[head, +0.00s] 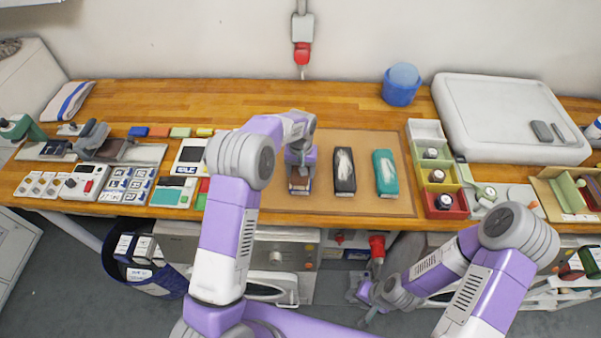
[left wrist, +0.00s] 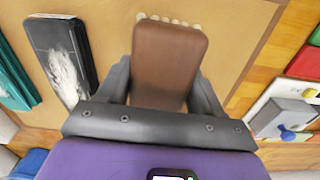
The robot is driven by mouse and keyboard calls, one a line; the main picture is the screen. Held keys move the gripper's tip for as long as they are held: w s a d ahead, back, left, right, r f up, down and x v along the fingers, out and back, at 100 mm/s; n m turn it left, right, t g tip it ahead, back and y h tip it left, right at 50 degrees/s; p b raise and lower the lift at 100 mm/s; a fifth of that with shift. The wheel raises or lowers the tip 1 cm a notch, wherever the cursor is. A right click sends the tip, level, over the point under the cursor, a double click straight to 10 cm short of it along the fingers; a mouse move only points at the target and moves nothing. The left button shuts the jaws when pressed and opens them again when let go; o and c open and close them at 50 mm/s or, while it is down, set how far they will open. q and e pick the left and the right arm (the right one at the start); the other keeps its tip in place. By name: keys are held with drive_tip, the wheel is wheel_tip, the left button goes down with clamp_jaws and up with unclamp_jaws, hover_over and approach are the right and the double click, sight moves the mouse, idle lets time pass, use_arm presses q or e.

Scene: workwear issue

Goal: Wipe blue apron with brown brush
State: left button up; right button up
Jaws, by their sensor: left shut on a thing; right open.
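My left gripper (head: 299,172) is shut on the brown brush (left wrist: 168,62), low over the left part of the tan mat. The brush's brown back and a row of pale bristles show in the left wrist view. My right gripper (head: 366,305) is open and empty, below the table's front edge.
On the mat (head: 270,201), a black folded piece (head: 344,181) and a teal one (head: 385,183), both with white patches, lie right of my left gripper. Colored bins (head: 444,204) stand farther right. A blue bucket (head: 400,94) and a white case (head: 510,110) stand behind.

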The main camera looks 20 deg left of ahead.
use_arm(q)
drive_tip(key=shift+r+p, duration=0.4)
drive_tip(key=shift+r, duration=0.5)
drive_tip(key=shift+r+p, duration=1)
drive_tip(key=shift+r, duration=0.7)
